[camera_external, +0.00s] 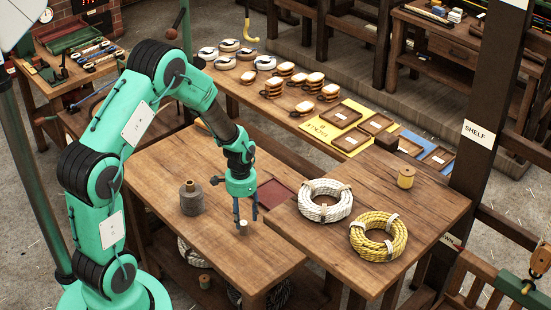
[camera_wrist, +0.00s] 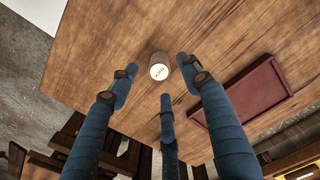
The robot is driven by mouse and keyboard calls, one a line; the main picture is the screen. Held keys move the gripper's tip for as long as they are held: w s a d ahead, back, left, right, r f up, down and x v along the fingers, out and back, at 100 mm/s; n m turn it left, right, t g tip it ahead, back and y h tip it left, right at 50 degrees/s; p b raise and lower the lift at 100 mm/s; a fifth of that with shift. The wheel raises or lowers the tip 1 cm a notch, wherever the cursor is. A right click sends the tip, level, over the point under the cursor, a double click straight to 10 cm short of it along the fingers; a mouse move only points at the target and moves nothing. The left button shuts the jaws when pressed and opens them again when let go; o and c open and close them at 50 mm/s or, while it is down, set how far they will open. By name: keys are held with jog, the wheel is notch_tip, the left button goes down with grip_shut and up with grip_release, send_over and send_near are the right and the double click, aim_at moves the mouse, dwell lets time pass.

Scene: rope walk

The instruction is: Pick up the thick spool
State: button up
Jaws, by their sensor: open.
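A small pale-topped spool (camera_external: 243,227) stands upright on the wooden table below my gripper (camera_external: 245,213). A larger dark grey spool (camera_external: 191,200) stands upright to the left on the same table. Which spool is the thick one is not clear.
A dark red tray (camera_external: 277,193) lies behind my gripper; it also shows in the wrist view (camera_wrist: 245,97). White (camera_external: 325,200) and yellow (camera_external: 378,236) rope coils lie on the right-hand table. The table's front left is clear.

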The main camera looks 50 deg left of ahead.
aim_at(244, 223)
jog(key=shift+f+b, duration=0.7)
jog(key=shift+f, duration=1.9)
grip_shut()
jog(key=shift+r, duration=0.1)
jog(key=shift+r, duration=0.4)
notch_tip(244, 223, up, 3)
jog(key=shift+s+d+p, duration=0.1)
jog(key=shift+s+p, duration=0.05)
jog(key=shift+p, duration=0.5)
jog(key=s+d, duration=0.1)
jog(key=s, duration=0.4)
jog(key=s+d+p, duration=0.1)
jog(key=s, duration=0.4)
jog(key=s+d+r+p, duration=0.1)
jog(key=s, duration=0.4)
jog(key=shift+s+d, duration=0.2)
jog(key=shift+d, duration=0.1)
